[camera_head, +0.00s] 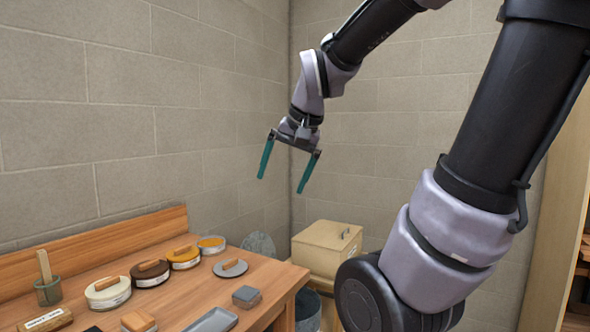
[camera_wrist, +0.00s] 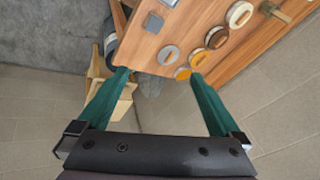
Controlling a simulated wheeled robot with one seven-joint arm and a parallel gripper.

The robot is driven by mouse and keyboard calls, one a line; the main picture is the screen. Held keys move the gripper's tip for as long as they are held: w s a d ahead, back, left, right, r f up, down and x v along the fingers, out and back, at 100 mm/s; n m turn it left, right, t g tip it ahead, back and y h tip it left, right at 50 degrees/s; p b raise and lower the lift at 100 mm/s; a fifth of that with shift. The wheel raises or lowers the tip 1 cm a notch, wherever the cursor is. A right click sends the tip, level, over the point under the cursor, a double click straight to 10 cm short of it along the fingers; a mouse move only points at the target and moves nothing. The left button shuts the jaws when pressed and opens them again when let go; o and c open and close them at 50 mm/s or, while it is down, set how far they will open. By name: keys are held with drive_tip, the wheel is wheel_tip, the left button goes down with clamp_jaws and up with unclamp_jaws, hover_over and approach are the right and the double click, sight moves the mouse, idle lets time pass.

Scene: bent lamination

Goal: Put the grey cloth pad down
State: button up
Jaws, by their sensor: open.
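A small grey block-shaped pad (camera_head: 246,296), which looks like the grey cloth pad, lies on the wooden bench (camera_head: 265,311) near its right edge. In the wrist view it is a grey square (camera_wrist: 154,23) near the bench edge. My gripper (camera_head: 281,185) is open and empty, high in the air above and beyond the bench's far right corner, well apart from the pad. In the wrist view its two green fingers (camera_wrist: 159,74) are spread wide with nothing between them.
Several round tins (camera_head: 108,291) line the bench's back. A grey disc with a wooden handle (camera_head: 230,268), a grey tray (camera_head: 212,320) and an orange-topped block (camera_head: 138,322) also lie there.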

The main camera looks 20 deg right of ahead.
drive_tip(key=s+r+n+t, duration=0.1)
drive_tip(key=s+r, duration=0.1)
drive_tip(key=s, duration=0.3)
drive_tip(key=shift+s+d+t, duration=0.2)
drive_tip(key=shift+s+t, duration=0.15)
drive_tip(key=shift+t, duration=0.05)
idle(0.9)
